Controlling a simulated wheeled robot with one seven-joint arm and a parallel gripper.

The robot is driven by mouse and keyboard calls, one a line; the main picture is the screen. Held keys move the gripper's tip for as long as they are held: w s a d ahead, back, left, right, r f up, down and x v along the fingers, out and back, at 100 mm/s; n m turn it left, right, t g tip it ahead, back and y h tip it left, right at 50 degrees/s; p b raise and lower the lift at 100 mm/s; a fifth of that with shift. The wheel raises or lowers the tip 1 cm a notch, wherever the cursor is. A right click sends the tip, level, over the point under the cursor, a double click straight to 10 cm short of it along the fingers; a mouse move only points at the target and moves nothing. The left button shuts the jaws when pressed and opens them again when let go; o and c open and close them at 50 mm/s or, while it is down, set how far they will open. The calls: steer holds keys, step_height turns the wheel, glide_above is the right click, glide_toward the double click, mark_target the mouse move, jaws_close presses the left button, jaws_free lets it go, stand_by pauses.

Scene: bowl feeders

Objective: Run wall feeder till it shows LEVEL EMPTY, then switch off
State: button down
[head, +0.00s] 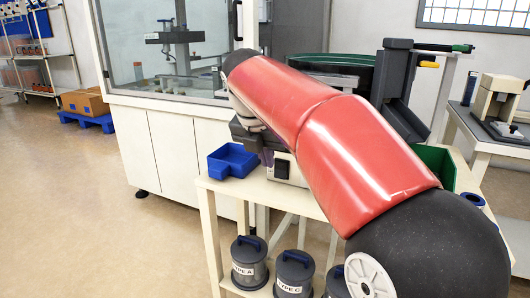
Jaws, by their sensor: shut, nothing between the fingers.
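A large dark feeder bowl with a green rim (345,59) stands behind my red arm, which covers much of it. A dark grey hopper-like unit (395,88) stands to its right. A pale control box (285,168) with a dark switch or panel shows just left of my arm, above the cream table. I cannot read any level display or the switch position, and cannot tell which feeder the box belongs to. My arm reaches from the lower right to the upper middle and bends away there.
A blue bin (232,161) sits on the cream table's (222,186) left corner. Lidded canisters (249,262) stand below. A glazed white cabinet (185,150) is behind left. A green bin (434,163) shows right of my arm. The floor at left is clear.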

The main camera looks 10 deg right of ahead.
mark_target(280, 172)
steer(key=b+x, duration=0.1)
steer(key=x, duration=0.3)
steer(key=shift+f, duration=0.15)
steer(key=w+d, duration=0.1)
steer(key=w+d+f, duration=0.1)
steer(key=shift+w+f, duration=0.25)
steer(key=shift+w, duration=0.05)
steer(key=shift+w+d+f, duration=0.1)
steer(key=shift+w+d, duration=0.15)
steer(key=shift+w, duration=0.1)
steer(key=shift+w+d+f+t+b, duration=0.1)
steer(key=shift+f+t+b, duration=0.15)
steer(key=shift+t+b, duration=0.2)
steer(key=shift+r, duration=0.25)
steer(key=shift+r+p, duration=0.75)
steer(key=shift+p, duration=0.4)
